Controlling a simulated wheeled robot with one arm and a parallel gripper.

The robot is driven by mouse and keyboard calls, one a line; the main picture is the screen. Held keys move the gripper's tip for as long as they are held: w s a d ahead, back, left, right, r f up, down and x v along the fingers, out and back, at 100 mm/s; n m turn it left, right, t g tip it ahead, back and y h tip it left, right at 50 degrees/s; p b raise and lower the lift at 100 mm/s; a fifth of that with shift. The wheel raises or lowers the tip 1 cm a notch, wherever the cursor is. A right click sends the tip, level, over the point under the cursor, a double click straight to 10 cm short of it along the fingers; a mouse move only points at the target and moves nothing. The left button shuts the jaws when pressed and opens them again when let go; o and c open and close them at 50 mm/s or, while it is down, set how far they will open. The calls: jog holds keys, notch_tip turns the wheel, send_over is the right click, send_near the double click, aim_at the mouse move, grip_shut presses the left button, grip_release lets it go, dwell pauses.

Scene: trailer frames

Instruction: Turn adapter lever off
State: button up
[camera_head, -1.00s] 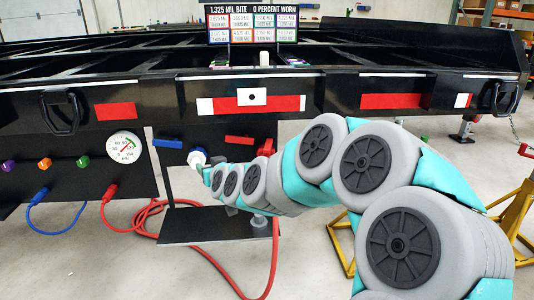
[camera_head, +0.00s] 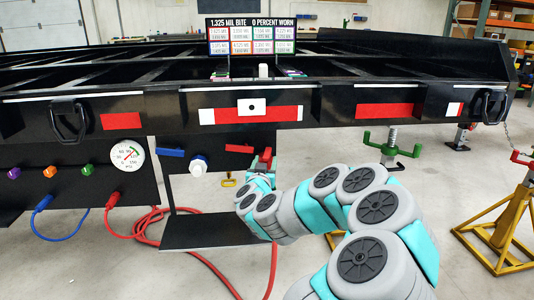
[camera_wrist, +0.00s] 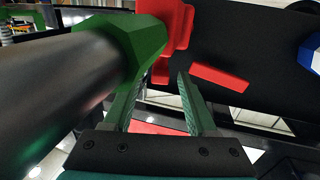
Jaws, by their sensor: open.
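A red fitting (camera_head: 264,154) hangs under the trailer's black beam. A red lever bar (camera_head: 239,148) is left of it, and a blue lever bar (camera_head: 171,152) is farther left. A white knob with a blue collar (camera_head: 198,164) sits between the bars. I cannot tell which part is the adapter lever. My gripper (camera_wrist: 166,78) is open, its green fingers close to the red fitting (camera_wrist: 178,28). A red part shows between them; contact is unclear. A grey cylinder with a green collar (camera_wrist: 145,45) fills the wrist view's left side. The red bar (camera_wrist: 220,78) also shows there.
A black shelf plate (camera_head: 205,233) lies below the fittings. Red hose (camera_head: 150,222) and blue hose (camera_head: 65,235) hang at the left, beneath a pressure gauge (camera_head: 127,155).

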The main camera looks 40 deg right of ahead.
jog(key=shift+x, duration=2.25)
jog(key=shift+c, duration=0.4)
grip_shut()
